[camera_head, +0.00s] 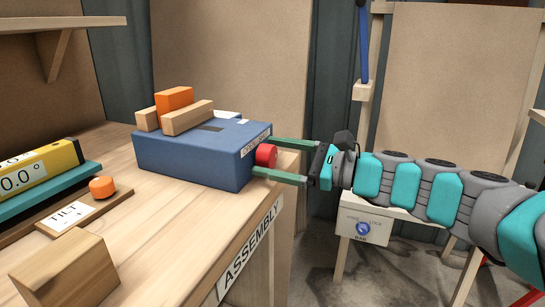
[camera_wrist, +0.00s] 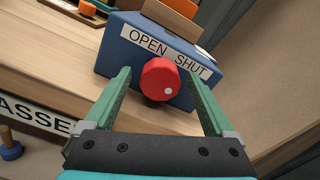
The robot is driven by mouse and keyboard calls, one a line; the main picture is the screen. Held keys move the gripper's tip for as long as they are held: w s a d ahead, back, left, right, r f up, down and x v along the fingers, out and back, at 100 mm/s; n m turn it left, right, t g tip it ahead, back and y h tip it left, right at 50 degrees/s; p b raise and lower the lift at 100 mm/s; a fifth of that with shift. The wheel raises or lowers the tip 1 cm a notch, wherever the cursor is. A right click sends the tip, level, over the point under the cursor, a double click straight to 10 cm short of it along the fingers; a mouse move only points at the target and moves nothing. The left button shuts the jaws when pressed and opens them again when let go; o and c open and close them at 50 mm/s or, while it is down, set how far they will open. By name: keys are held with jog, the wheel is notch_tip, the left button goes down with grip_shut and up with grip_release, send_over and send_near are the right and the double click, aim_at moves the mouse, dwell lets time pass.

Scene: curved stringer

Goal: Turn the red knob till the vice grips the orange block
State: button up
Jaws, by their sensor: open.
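The blue vice (camera_head: 190,155) stands on the wooden bench near its right edge. The orange block (camera_head: 174,99) sits on top between two light wooden jaws (camera_head: 187,117); I cannot tell if they touch it. The red knob (camera_head: 265,156) is on the vice's end face, below the "OPEN SHUT" label (camera_wrist: 168,50). In the wrist view the red knob (camera_wrist: 159,79) has a white dot at its lower right. My gripper (camera_head: 279,160) is open, with its green fingers on either side of the knob, apart from it. The wrist view shows my gripper (camera_wrist: 158,90) with a gap at each side.
A yellow level (camera_head: 40,168) lies on a teal bar at the left. An orange knob (camera_head: 102,187) stands on a board beside a "TILT" card (camera_head: 72,213). A wooden block (camera_head: 66,270) is at the front. A "LOCK" panel (camera_head: 362,226) stands off the bench at the right.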

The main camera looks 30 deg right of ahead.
jog(key=b+v, duration=0.1)
jog(key=v, duration=0.6)
jog(key=shift+s, duration=0.2)
jog(key=shift+d, duration=0.2)
